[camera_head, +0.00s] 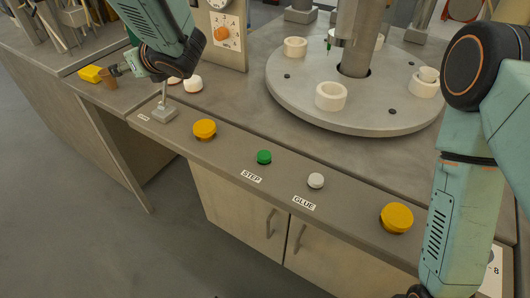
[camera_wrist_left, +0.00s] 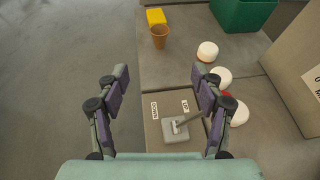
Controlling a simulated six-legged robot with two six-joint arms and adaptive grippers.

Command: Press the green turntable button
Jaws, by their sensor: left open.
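The green button (camera_head: 264,157) sits on the grey front ledge of the bench in the head view, above a STEP label (camera_head: 251,176). The turntable (camera_head: 300,100) is a round grey disc behind it, carrying several cream rings. My left gripper (camera_wrist_left: 160,85) is open and empty in the left wrist view, over the left end of the bench. It is well to the left of the green button and apart from it. In the head view my left wrist partly hides its fingers.
A white button (camera_head: 316,181) with a GLUE label and two yellow buttons (camera_head: 204,129) (camera_head: 397,217) share the ledge. A small lever (camera_wrist_left: 178,130) with UP and DOWN labels stands at its left end. White domes (camera_wrist_left: 221,77), a brown cup (camera_wrist_left: 160,36) and a yellow block (camera_wrist_left: 156,17) are nearby.

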